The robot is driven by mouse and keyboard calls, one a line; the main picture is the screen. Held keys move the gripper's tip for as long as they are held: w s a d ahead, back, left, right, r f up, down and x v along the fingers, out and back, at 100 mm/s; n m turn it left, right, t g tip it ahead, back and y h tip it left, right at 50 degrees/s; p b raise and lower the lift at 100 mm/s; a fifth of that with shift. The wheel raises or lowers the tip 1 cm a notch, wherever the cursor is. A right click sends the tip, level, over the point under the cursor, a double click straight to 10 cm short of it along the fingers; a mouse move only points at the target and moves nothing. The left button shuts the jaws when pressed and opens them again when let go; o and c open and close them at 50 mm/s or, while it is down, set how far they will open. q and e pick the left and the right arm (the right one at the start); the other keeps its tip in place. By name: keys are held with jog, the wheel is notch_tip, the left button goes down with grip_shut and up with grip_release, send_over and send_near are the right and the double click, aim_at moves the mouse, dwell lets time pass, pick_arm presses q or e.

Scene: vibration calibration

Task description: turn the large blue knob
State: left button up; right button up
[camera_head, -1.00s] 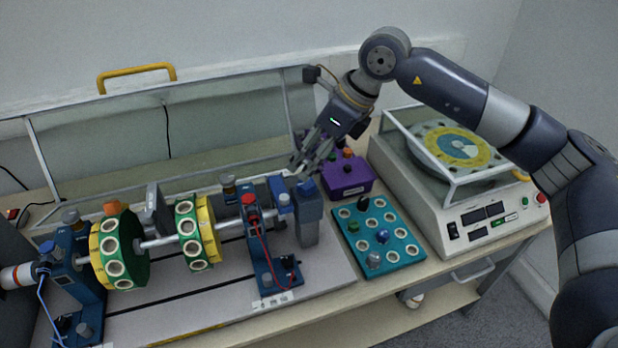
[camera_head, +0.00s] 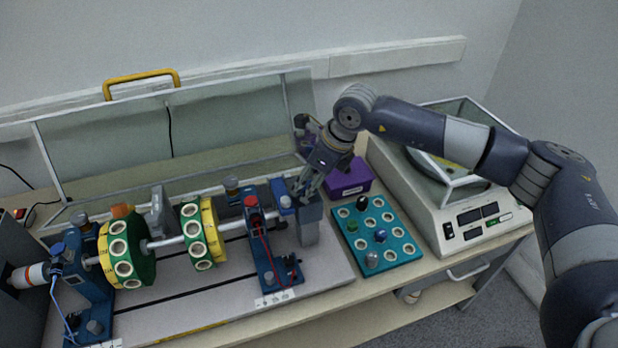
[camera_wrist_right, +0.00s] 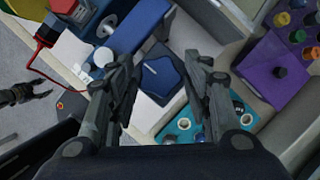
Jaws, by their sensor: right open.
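The large blue knob (camera_wrist_right: 162,78) is dark blue and star-shaped. In the right wrist view it shows between the two fingers of my right gripper (camera_wrist_right: 163,90), which is open and empty. In the head view my right gripper (camera_head: 305,192) points down over the top of the grey post (camera_head: 309,226), and its fingers largely hide the knob there. I cannot tell whether the fingers touch the knob.
The shaft (camera_head: 168,240) with green and yellow discs lies to the left. A blue bearing stand (camera_head: 262,255) with a red knob is close beside the post. A teal plate (camera_head: 408,250), a purple box (camera_head: 350,184) and a white machine (camera_head: 425,222) stand to the right.

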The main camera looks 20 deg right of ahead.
jog(key=shift+c, duration=0.3)
jog(key=c, duration=0.7)
jog(key=shift+f+n+b, duration=0.2)
jog(key=shift+n+b, duration=0.4)
jog(key=shift+b, duration=0.3)
jog(key=n+g+y+b, duration=0.1)
jog(key=n+b, duration=0.2)
jog(key=shift+w, duration=0.15)
jog(key=n+g+b, duration=0.1)
jog(key=n+b, duration=0.1)
jog(key=n, duration=0.1)
jog(key=shift+w+r+n+g+b, duration=0.1)
jog(key=shift+n+g+b, duration=0.3)
jog(key=shift+r+n+g+b, duration=0.15)
jog(key=shift+n+g+b, duration=0.55)
jog(key=shift+n, duration=1.2)
jog(key=shift+w, duration=0.1)
